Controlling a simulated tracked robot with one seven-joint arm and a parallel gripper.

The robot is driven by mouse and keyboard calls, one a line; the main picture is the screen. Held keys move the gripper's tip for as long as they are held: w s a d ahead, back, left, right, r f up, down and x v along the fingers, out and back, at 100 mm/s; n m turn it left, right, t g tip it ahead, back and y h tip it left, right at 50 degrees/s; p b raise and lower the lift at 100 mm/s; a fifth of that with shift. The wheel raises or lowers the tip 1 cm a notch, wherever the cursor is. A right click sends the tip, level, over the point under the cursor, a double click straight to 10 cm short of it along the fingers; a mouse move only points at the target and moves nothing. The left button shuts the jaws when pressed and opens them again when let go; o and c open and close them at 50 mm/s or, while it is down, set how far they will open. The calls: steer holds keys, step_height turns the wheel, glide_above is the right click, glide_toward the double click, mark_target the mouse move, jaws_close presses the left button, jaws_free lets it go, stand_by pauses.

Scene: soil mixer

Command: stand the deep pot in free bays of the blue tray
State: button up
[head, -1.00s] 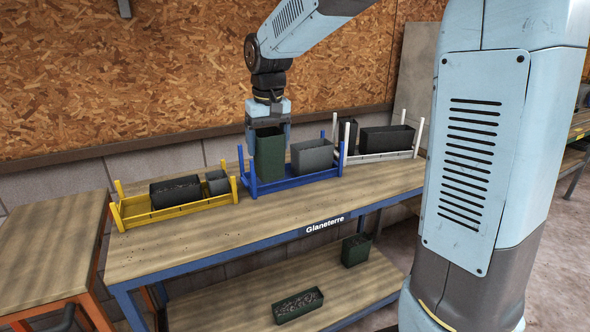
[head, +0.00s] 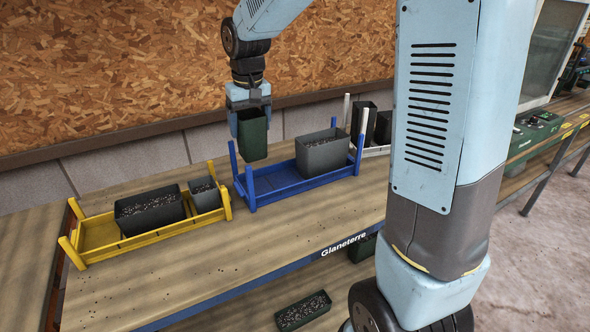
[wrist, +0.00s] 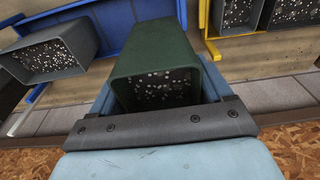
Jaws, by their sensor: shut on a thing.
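My gripper (head: 249,101) is shut on a deep dark green pot (head: 252,138), held upright by its rim. In the wrist view the deep pot (wrist: 155,50) fills the middle, with speckled soil inside. In the head view it hangs over the left part of the blue tray (head: 250,197), its bottom seeming above the tray floor. A grey rectangular pot (head: 323,155) with soil stands in the right part of this tray; it also shows in the wrist view (wrist: 45,55). The tray's left part shows bare floor.
A yellow tray (head: 100,254) at left holds a long dark pot (head: 150,212) and a small grey pot (head: 204,194). A white tray (head: 375,151) with dark pots stands at right. The wall is close behind. The front tabletop (head: 240,260) is clear. A green pot (head: 302,311) lies below.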

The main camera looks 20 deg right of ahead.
mark_target(254, 147)
steer(key=f, duration=0.7)
steer(key=shift+w+d+f, duration=0.2)
steer(key=shift+f, duration=2.2)
steer(key=shift+f, duration=0.1)
steer(key=o, duration=1)
steer(key=shift+o, duration=0.2)
steer(key=shift+r, duration=2.25)
steer(key=shift+r, duration=0.15)
